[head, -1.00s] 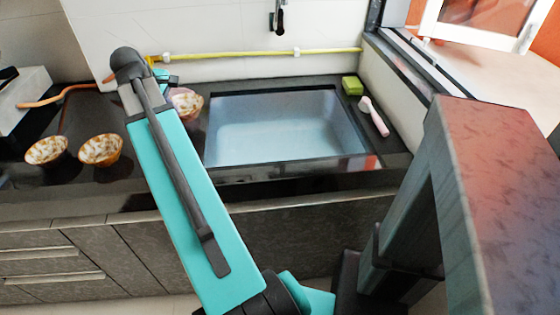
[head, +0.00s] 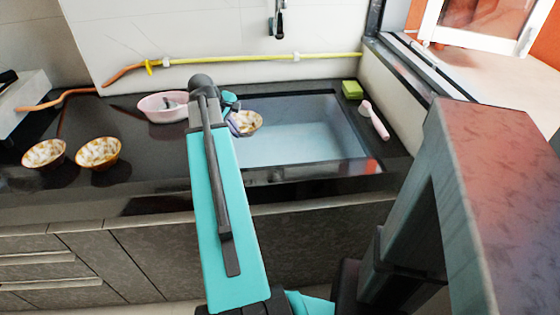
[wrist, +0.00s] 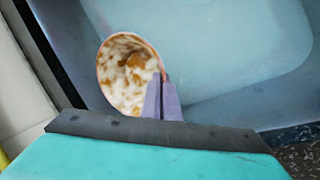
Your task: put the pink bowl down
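The pink bowl (head: 160,112) stands upright on the dark counter, left of the sink and behind my arm. A small grey item shows inside it. My gripper (head: 236,124) is to the right of the pink bowl, over the left part of the sink, and apart from it. In the wrist view my gripper (wrist: 162,100) has its fingers close together at the rim of a brown-and-white patterned bowl (wrist: 122,72). This bowl is tilted and also shows in the head view (head: 251,122). The pink bowl does not show in the wrist view.
Two more patterned bowls, one (head: 44,154) beside the other (head: 98,152), stand on the left counter. The sink (head: 300,135) looks empty below my gripper. A green sponge (head: 352,89) and a pink-handled brush (head: 376,122) lie at its right. A yellow pipe runs along the wall.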

